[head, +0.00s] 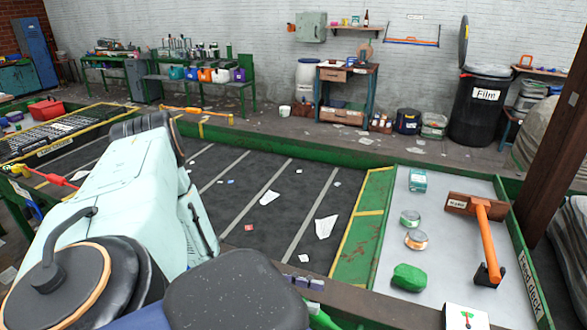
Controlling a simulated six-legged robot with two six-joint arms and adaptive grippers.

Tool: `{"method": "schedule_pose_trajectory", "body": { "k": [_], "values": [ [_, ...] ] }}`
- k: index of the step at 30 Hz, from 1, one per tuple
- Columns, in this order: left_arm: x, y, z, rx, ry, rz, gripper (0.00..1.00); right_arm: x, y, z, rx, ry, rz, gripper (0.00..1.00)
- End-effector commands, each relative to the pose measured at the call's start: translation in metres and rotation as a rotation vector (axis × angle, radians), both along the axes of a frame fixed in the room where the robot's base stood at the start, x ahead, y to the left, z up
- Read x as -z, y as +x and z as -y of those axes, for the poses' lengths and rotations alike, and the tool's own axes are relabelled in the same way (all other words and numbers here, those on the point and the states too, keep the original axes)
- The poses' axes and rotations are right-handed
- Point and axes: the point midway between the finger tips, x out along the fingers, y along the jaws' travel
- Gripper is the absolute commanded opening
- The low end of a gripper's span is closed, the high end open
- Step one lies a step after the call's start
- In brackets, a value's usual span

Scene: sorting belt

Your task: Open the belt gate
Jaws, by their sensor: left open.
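A slatted grey panel in a yellow frame (62,128) lies across the far left of the dark belt (262,205). A label on its green front bar (55,151) appears to read "closed". A red-handled lever (52,179) with yellow parts stands at the near left edge of the belt. My left arm's pale links fill the left foreground. Small blue-grey tips by the near ledge seem to be my left gripper (303,283); it is open, mostly hidden behind dark rounded arm parts, and well right of the lever. My right gripper is out of view.
Paper scraps lie on the belt. An orange-yellow bar (197,112) is at its far edge.

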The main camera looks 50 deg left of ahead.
Motion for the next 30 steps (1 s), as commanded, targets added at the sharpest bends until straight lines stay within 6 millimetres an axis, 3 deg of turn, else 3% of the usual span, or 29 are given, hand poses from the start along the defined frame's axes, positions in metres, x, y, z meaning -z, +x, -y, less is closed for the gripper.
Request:
{"method": "schedule_pose_trajectory", "body": {
  "k": [12, 30],
  "values": [
    [-0.002, -0.022, -0.028, -0.002, 0.0, 0.004, 0.45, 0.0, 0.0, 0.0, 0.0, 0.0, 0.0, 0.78],
    [0.0, -0.026, -0.03, 0.0, -0.004, -0.003, 0.45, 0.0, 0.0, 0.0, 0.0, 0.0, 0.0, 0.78]
  ]
}}
